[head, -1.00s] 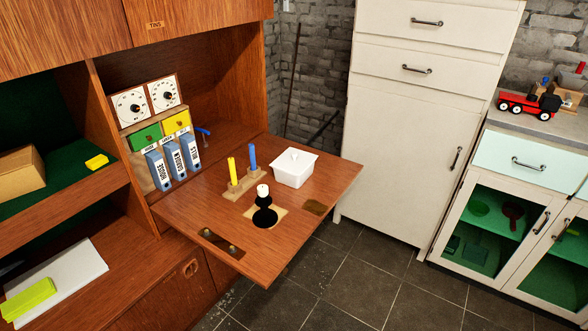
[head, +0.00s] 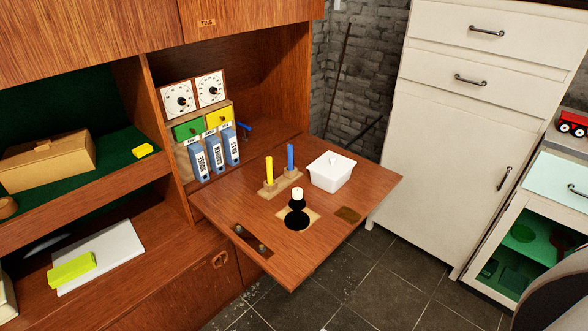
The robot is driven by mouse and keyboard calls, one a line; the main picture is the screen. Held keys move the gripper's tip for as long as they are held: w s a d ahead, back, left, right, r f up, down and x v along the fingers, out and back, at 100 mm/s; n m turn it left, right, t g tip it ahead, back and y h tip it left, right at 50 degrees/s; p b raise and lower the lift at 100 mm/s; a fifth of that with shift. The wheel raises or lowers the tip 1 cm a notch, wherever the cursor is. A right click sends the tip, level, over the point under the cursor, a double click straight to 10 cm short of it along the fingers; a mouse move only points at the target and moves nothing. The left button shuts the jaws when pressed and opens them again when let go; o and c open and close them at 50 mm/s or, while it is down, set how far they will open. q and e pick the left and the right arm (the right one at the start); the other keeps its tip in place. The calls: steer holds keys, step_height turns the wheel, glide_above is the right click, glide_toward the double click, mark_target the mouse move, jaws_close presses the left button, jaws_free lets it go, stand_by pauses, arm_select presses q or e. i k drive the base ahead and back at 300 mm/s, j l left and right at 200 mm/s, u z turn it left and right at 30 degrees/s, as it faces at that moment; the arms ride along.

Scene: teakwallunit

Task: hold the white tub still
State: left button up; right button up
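The white tub (head: 331,173) stands upright on the fold-down wooden flap (head: 285,249) of the wall unit, near the flap's far right side. Neither of my grippers shows in the head view. A dark rounded shape, perhaps part of my own arm, shows at the lower right corner.
Left of the tub, yellow (head: 269,172) and blue (head: 290,158) pegs stand in a wooden block. A black item with a white top (head: 297,210) stands nearer. Blue binders (head: 215,156) line the back. A white cabinet (head: 455,140) stands right, beyond a floor gap.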

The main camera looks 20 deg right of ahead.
mark_target(322, 183)
steer(key=i+l+u, duration=0.1)
steer(key=l+u, duration=0.15)
steer(key=l, duration=0.2)
steer(key=l+u, duration=0.3)
steer(key=l, duration=0.2)
steer(key=l+u, duration=0.3)
steer(key=l, duration=1.7)
